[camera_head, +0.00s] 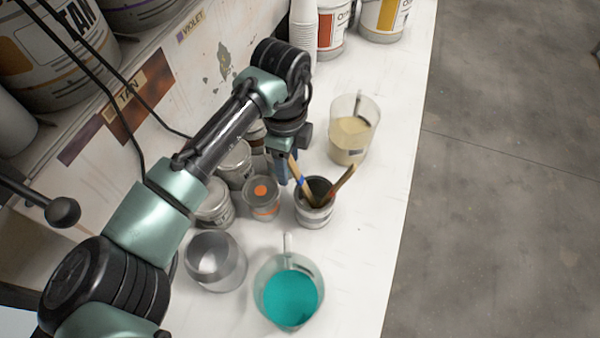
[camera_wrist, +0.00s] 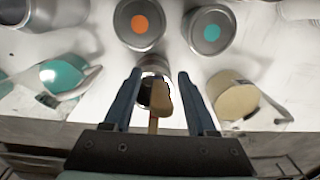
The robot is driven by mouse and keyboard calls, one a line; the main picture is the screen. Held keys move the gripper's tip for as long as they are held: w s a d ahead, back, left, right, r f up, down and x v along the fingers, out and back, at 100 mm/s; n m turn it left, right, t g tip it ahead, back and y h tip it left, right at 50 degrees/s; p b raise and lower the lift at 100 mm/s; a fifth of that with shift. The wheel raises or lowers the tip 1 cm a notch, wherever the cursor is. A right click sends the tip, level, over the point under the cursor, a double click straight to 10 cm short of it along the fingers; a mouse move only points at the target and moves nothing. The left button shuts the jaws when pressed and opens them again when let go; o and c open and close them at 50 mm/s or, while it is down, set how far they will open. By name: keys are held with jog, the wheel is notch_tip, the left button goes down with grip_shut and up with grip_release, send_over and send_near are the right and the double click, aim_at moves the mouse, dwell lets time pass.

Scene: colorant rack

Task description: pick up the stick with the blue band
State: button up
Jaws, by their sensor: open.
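A dark-mouthed metal can (camera_head: 314,215) on the white bench holds two wooden sticks, leaning apart. The left, tan stick (camera_head: 303,190) has a small blue mark partway up, close to my gripper; the right stick (camera_head: 342,182) is browner and leans right. My gripper (camera_head: 283,176) is open just left of the tan stick's upper end in the head view. In the wrist view, a tan stick (camera_wrist: 162,100) shows between the open fingers of my gripper (camera_wrist: 160,74), with a gap on each side. The can (camera_wrist: 153,62) is partly hidden behind it.
A cup of beige paint (camera_head: 352,150), a teal paint cup (camera_head: 291,297) and an empty grey cup (camera_head: 214,280) stand around the can. An orange-dotted tin (camera_head: 261,208) is close on its left. Bare bench lies to the right.

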jog(key=shift+f, duration=0.35)
grip_shut()
jog(key=shift+r, duration=0.1)
